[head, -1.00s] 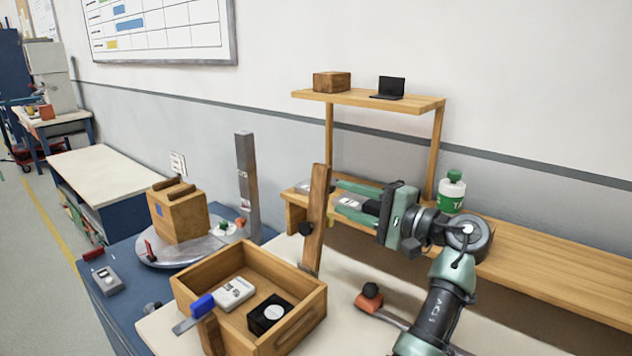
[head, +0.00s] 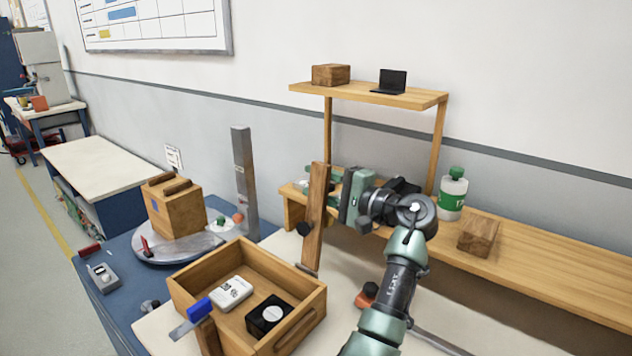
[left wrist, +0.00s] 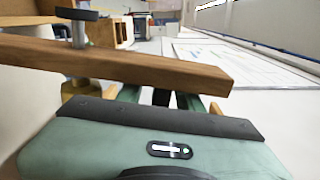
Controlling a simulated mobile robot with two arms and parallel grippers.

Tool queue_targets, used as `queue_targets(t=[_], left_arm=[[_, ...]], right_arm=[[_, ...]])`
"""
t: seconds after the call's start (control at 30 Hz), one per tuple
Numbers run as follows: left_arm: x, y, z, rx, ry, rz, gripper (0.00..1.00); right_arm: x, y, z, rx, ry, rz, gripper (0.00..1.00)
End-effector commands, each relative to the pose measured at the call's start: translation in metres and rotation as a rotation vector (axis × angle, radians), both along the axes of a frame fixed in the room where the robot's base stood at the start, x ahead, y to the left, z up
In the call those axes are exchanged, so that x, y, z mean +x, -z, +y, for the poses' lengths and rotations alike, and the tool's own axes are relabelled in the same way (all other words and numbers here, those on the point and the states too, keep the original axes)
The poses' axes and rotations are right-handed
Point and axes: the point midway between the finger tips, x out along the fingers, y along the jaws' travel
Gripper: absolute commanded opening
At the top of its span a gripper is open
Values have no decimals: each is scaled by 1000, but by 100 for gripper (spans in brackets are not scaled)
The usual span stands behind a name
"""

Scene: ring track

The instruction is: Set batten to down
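The batten (head: 316,218) is a wooden bar standing nearly upright, leaning slightly right at its top, with a black knob near its lower middle, behind the drawer-like wooden tray. My left gripper (head: 312,182) is at the batten's upper part, its body just right of it and its fingers reaching past behind it. In the left wrist view the batten (left wrist: 150,63) crosses in front of the green fingers (left wrist: 163,97), which look spread with a gap between them. Their tips are hidden, and I cannot tell whether they touch the batten. My right gripper is not in view.
A wooden tray (head: 190,290) holds a white device and a black box. A grey post (head: 244,180) and a turntable with a wooden box (head: 178,210) stand left. A wooden shelf (head: 420,97), a green-white bottle (head: 453,195) and a wooden block (head: 478,235) are at right.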

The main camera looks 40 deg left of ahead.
Motion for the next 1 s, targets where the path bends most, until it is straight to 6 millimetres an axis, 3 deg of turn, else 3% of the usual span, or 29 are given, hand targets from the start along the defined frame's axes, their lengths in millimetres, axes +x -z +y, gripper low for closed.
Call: queue_targets(t=[0.13,0.27,1.0], left_arm=[[0,0,0,0,0,0,36],[0,0,0,0,0,0,0],[0,2,-1,-2,0,3,0]], right_arm=[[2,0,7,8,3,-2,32],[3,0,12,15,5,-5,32],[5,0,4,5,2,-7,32]])
